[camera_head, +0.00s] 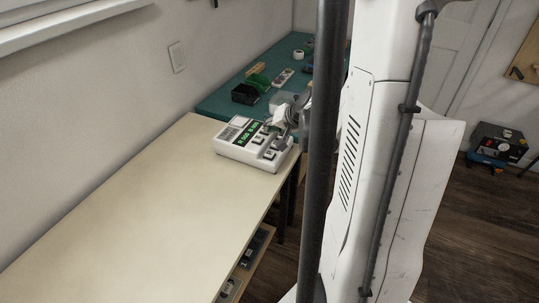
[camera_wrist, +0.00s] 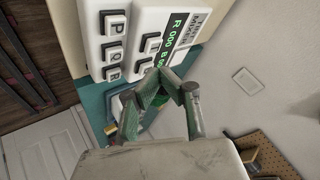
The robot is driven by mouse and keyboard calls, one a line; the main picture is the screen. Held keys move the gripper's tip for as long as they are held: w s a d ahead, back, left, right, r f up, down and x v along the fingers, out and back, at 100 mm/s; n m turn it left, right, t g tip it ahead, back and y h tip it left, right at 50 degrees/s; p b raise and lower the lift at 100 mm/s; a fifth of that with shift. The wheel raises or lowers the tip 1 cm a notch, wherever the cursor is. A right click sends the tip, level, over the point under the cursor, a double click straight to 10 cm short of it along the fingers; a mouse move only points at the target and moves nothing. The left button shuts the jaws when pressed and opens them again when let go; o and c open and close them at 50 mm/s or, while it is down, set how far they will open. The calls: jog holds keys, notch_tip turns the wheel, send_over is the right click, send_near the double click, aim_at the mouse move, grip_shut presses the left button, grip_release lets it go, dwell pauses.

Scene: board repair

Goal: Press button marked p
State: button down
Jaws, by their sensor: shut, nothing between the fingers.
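A white button box (camera_head: 232,149) sits at the far end of the cream table, with a green display on its top. In the wrist view the box (camera_wrist: 152,18) shows at the top, with its lit display (camera_wrist: 176,40) reading green characters. The button marked P (camera_wrist: 115,25) is the top one in a left column, with two more lettered buttons below it. My gripper (camera_wrist: 168,80) is shut and empty, its tips to the right of and below the P button, near the display's lower end. In the head view my gripper (camera_head: 284,117) is over the box's far right side, partly hidden by my own column.
The cream table (camera_head: 120,210) is clear to the left of the box. A teal-topped bench (camera_head: 222,105) behind holds a black bin (camera_head: 245,94) and small parts. The wall runs along the left.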

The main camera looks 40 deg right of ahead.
aim_at(270, 153)
notch_tip(270, 153, down, 7)
jog(key=b, duration=0.5)
jog(key=shift+f, duration=0.15)
jog(key=shift+f, duration=0.1)
dwell(1.1)
jog(key=shift+f+b, duration=0.3)
jog(key=shift+b, duration=0.35)
jog(key=shift+f+b, duration=0.5)
jog(key=shift+f, duration=0.05)
dwell(0.5)
jog(key=shift+r, duration=0.15)
jog(key=shift+r+p, duration=0.65)
jog(key=shift+r, duration=0.2)
jog(key=shift+r+p, duration=1.7)
jog(key=shift+r, duration=0.8)
